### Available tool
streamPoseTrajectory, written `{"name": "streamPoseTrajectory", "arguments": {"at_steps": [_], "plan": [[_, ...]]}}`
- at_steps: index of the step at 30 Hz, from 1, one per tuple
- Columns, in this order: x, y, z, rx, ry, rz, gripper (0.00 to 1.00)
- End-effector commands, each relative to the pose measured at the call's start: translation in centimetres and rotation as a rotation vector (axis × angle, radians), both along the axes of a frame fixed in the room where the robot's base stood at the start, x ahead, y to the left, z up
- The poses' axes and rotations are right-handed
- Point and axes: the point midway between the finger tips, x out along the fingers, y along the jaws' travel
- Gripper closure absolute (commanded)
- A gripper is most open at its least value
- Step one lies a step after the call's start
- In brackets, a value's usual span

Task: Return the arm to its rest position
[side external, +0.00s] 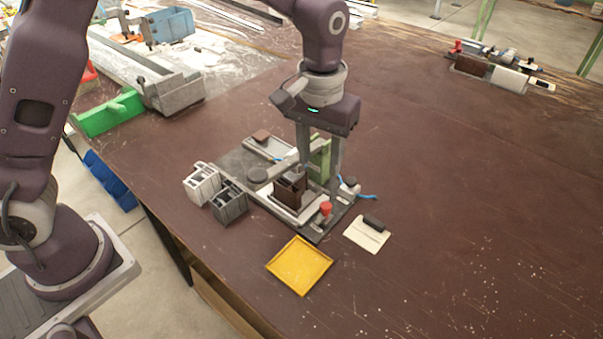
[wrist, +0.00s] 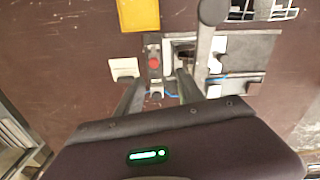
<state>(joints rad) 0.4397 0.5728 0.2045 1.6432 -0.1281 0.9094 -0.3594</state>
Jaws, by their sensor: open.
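My gripper (side external: 319,182) is open and points down over the clamp fixture (side external: 237,161). Its fingers come down beside a dark brown profile block (side external: 289,188), which sits upright in the fixture's pale holder. Nothing shows between the fingertips. A grey clamp arm (side external: 278,169) with a round dark knob crosses behind the block. A red knob (side external: 325,208) is at the fixture's front right corner. In the wrist view the open fingers (wrist: 160,77) reach toward the fixture, with the red knob (wrist: 154,62) between them in the picture. The block is partly hidden there.
A yellow tray (side external: 300,265) lies in front of the fixture. Grey open bins (side external: 229,201) stand left of it. A pale plate (side external: 362,238) with a black piece lies to the right. A green block (side external: 110,115) and a vise are at back left.

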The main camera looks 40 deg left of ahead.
Motion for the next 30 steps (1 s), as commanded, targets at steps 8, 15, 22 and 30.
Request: {"name": "streamPoseTrajectory", "arguments": {"at_steps": [8,15,22,30], "plan": [[-12.4,8.5,13.7,-0.080,-0.246,-0.074,0.55],[-22.9,11.9,13.8,0.011,-0.427,-0.149,0.55],[-24.8,12.4,12.9,0.046,-0.459,-0.165,0.55],[-24.7,12.4,12.9,0.043,-0.459,-0.165,0.55]]}}
